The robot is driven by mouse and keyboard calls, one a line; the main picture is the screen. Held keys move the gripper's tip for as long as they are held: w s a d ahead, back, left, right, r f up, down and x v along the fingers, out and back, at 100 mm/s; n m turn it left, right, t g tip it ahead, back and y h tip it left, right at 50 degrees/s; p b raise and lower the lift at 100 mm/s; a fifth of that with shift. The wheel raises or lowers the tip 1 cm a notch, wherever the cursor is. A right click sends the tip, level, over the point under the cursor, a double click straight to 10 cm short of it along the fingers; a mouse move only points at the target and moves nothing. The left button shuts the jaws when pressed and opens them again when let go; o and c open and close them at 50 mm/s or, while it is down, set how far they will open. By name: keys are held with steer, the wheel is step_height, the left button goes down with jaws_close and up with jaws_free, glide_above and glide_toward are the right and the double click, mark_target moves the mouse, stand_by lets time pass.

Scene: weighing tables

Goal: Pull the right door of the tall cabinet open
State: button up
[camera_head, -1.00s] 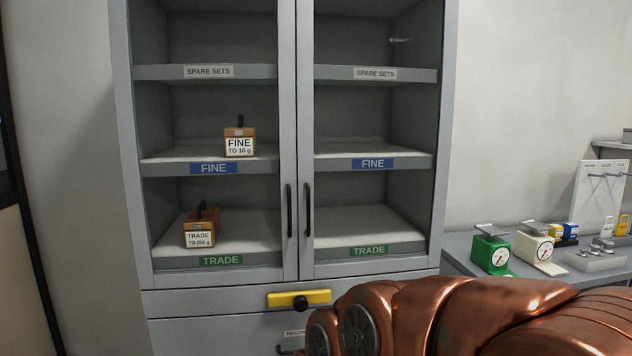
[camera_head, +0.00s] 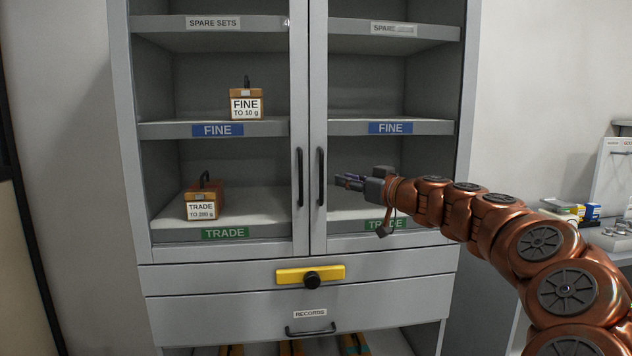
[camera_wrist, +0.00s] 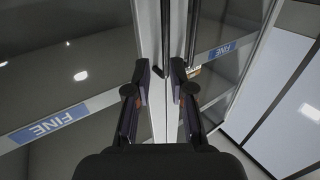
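The tall grey cabinet (camera_head: 130,200) has two glass doors, both shut. The right door (camera_head: 318,120) has a vertical black handle (camera_head: 321,177) near the middle seam. The left door (camera_head: 299,100) has a matching handle (camera_head: 299,177). My gripper (camera_head: 342,181) is in front of the right door, just to the right of its handle in the picture. In the wrist view my gripper (camera_wrist: 161,75) has its two fingers apart with nothing held. Two dark bars show ahead, one in line with the finger gap; whether a finger touches either is unclear.
A drawer with a yellow plate and black knob (camera_head: 312,280) sits below the doors, above a records drawer (camera_head: 310,327). Behind the glass are a fine weight box (camera_head: 246,104) and a trade weight box (camera_head: 205,200). A side bench with small items stands at right.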

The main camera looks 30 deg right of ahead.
mark_target(326, 176)
steer(key=w, duration=0.2)
steer(key=w+a+p, duration=0.1)
steer(key=w, duration=0.1)
steer(key=w+a, duration=0.1)
steer(key=w, duration=0.1)
steer(key=shift+w, duration=0.2)
steer(key=shift+w+a+p, duration=0.15)
steer(key=shift+w+p, duration=0.2)
steer(key=shift+w, duration=0.45)
steer(key=shift+c, duration=0.3)
jaws_close()
